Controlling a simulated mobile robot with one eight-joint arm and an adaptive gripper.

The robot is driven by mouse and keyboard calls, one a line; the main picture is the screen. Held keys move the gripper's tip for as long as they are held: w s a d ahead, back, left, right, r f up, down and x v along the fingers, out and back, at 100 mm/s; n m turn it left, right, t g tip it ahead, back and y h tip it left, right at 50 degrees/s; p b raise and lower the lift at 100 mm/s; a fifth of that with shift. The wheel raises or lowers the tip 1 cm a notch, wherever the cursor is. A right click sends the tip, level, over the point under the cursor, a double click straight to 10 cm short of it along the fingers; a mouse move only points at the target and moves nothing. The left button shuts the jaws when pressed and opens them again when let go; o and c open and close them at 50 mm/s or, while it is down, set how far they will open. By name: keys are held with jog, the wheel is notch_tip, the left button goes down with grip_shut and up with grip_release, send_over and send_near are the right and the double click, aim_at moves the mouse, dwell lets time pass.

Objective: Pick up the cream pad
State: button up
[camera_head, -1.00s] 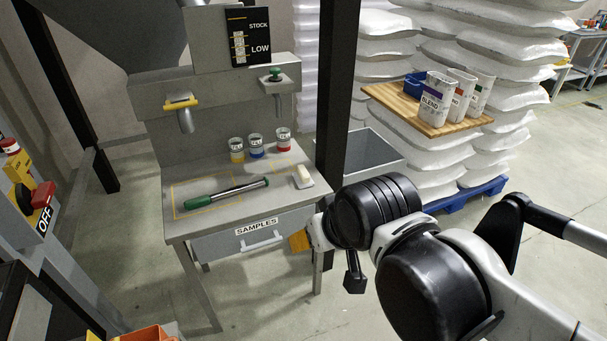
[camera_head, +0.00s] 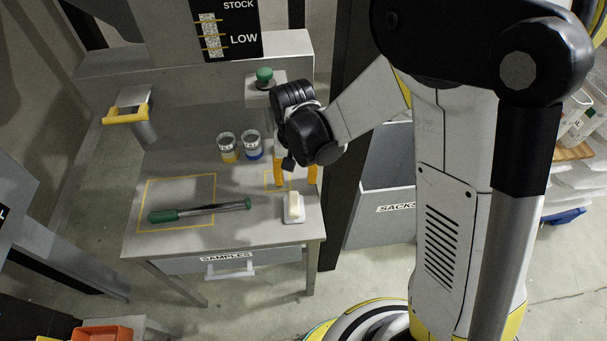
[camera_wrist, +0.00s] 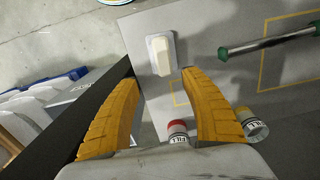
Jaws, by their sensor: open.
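The cream pad (camera_head: 295,203) is a small pale block on a white base, lying near the right front corner of the grey table (camera_head: 265,235). In the wrist view the cream pad (camera_wrist: 160,54) lies beyond my fingertips, roughly between their lines and nearer the right one. My gripper (camera_head: 295,175) has orange fingers and hangs above the table, behind the pad in the head view. In the wrist view my gripper (camera_wrist: 158,75) is open, with nothing between its fingers. The pad is in full view and not touched.
A green-handled sampling tube (camera_head: 200,210) lies left of the pad. Sample jars stand at the back, two visible in the head view; a red-lidded jar (camera_wrist: 178,130) is close beside my fingers in the wrist view. A dark post (camera_head: 345,150) and sacks bin (camera_head: 390,200) stand right.

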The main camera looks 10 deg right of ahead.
aim_at(294, 202)
jog(key=f+b, duration=0.1)
jog(key=f, duration=0.2)
jog(key=f+b, duration=0.2)
jog(key=f, duration=0.2)
jog(key=s+a+f+b, duration=0.1)
jog(key=f+b, duration=0.1)
jog(key=f, duration=0.1)
jog(key=shift+f, duration=0.4)
jog(key=shift+r, duration=0.1)
grip_shut()
